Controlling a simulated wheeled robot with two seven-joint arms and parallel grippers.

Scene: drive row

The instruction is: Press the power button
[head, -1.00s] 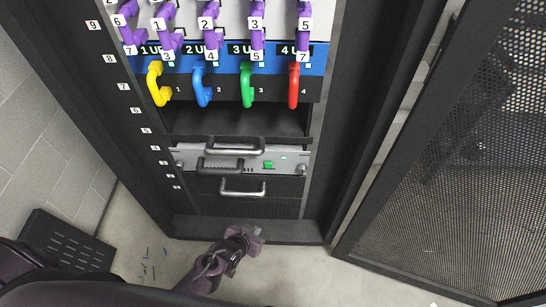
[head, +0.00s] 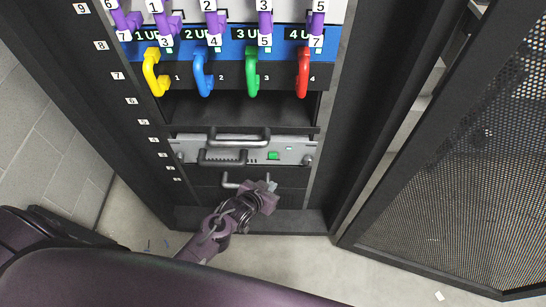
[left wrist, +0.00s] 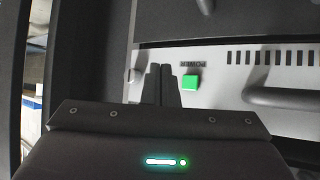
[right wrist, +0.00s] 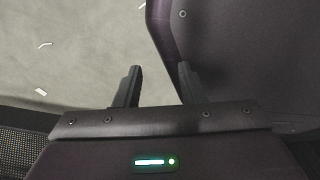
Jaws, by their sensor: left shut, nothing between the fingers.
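The green square power button (head: 273,155) is on the front of the grey rack unit (head: 292,150). In the left wrist view the button (left wrist: 190,82) is under the word POWER, just right of my fingertips. My left gripper (head: 269,185) is shut and empty, below the button in the head view and in front of the lower drawer handle. Its closed fingers also show in the left wrist view (left wrist: 160,70), with no visible contact with the button. My right gripper (right wrist: 159,68) is open and empty over the floor, away from the rack.
Dark handles (head: 222,157) stick out on the unit left of the button. Yellow, blue, green and red handles (head: 303,75) are above, over an open bay (head: 235,107). A perforated door (head: 450,180) stands open at the right.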

